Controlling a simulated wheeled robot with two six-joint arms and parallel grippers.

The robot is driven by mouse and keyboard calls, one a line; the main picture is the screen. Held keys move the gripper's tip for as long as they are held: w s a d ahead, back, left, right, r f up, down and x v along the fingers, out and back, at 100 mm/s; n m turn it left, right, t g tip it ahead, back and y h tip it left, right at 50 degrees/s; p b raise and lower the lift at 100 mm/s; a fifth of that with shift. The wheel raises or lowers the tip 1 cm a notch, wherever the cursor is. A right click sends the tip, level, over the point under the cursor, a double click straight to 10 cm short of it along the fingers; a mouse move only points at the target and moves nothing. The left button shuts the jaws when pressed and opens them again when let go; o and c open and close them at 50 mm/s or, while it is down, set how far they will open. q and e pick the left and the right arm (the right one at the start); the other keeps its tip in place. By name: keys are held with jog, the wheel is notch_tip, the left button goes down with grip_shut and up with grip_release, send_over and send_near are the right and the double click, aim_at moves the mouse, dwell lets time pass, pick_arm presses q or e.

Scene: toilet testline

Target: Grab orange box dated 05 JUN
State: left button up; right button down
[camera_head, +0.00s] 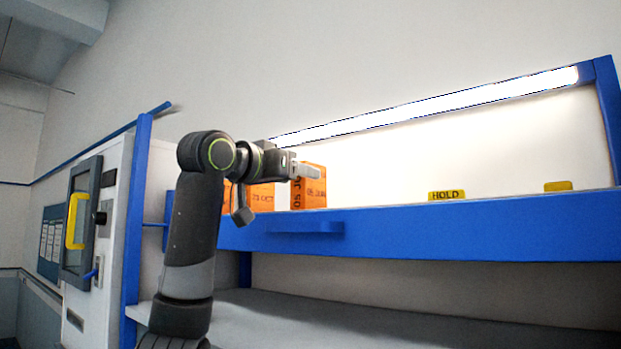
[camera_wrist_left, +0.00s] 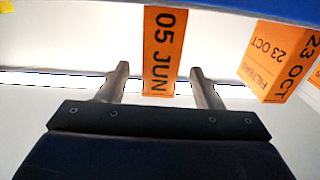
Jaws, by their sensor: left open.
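The orange box dated 05 JUN (camera_head: 312,190) stands on the blue-edged upper shelf in the head view, partly behind my left gripper (camera_head: 303,170). In the left wrist view the same box (camera_wrist_left: 162,50) shows its printed face between the two fingers of my left gripper (camera_wrist_left: 160,80). The fingers are apart, one on each side of the box's lower end as pictured, with gaps visible. I cannot tell how deep the fingers reach along it. My right gripper is not in view.
An orange box dated 23 OCT (camera_wrist_left: 275,60) stands beside it; in the head view it (camera_head: 262,196) is partly hidden by my arm. A yellow HOLD label (camera_head: 447,195) sits on the blue shelf (camera_head: 450,232). A white cabinet (camera_head: 112,200) stands at left.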

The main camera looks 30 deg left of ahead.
pick_arm(q)
jog(key=w+p, duration=0.2)
jog(key=w+r+p, duration=0.1)
jog(key=w+p, duration=0.1)
jog(key=shift+w+d+r, duration=0.1)
jog(key=shift+w+d, duration=0.05)
jog(key=shift+w, duration=0.15)
jog(key=shift+w+p, duration=0.3)
jog(key=shift+p, duration=0.05)
jog(key=c, duration=1.1)
jog(key=shift+c, duration=0.2)
